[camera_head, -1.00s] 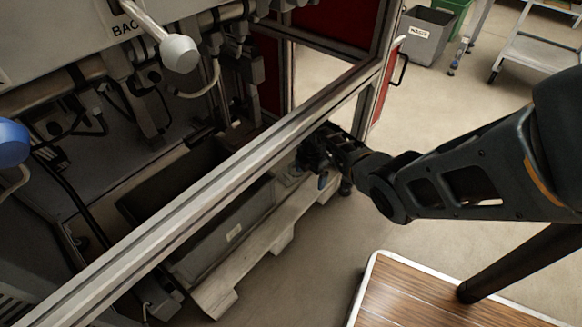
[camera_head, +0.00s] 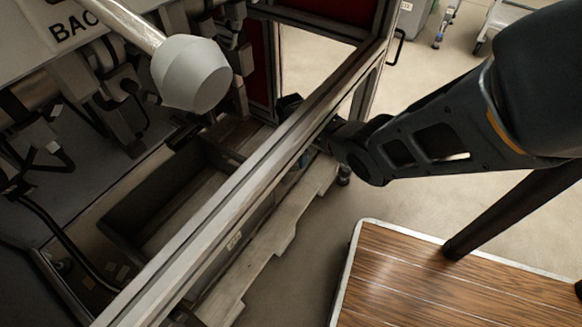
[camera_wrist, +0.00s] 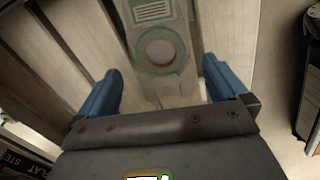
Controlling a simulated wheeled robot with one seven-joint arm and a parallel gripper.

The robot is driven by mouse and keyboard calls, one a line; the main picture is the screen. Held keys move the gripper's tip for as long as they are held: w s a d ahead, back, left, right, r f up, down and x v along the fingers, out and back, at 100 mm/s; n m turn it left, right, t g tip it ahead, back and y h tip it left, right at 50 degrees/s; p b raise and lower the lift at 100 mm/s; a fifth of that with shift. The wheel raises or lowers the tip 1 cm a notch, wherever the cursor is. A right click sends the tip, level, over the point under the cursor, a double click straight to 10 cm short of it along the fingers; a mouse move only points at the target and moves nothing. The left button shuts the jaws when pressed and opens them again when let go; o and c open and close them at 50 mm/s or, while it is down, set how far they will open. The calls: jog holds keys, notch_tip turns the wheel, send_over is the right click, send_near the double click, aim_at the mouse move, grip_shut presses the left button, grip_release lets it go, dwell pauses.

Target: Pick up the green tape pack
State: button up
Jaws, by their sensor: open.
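In the wrist view a grey-green piece with a round teal ring (camera_wrist: 160,50) and a slotted label lies between and beyond my fingers, over pale wooden slats. It may be the green tape pack, but I cannot tell for sure. My gripper (camera_wrist: 162,72) is open, with its blue fingers to the left and right of the ring and nothing visibly held. Whether the fingers are level with the piece is unclear. In the head view my arm reaches to the machine's frame bar, which hides most of the gripper. No green pack shows there.
A metal frame bar (camera_head: 225,203) crosses in front of my gripper. Behind it is an open grey bin (camera_head: 150,197); a wooden pallet (camera_head: 262,262) lies below. A white knob (camera_head: 192,75) juts out at upper left. A wood-topped surface (camera_head: 440,290) is at lower right.

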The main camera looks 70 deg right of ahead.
aim_at(294, 170)
notch_tip(294, 170, down, 5)
jog(key=b, duration=0.3)
jog(key=shift+s+r, duration=0.1)
jog(key=shift+r, duration=0.05)
jog(key=shift+r, duration=0.1)
jog(key=shift+c, duration=0.5)
jog(key=c, duration=0.9)
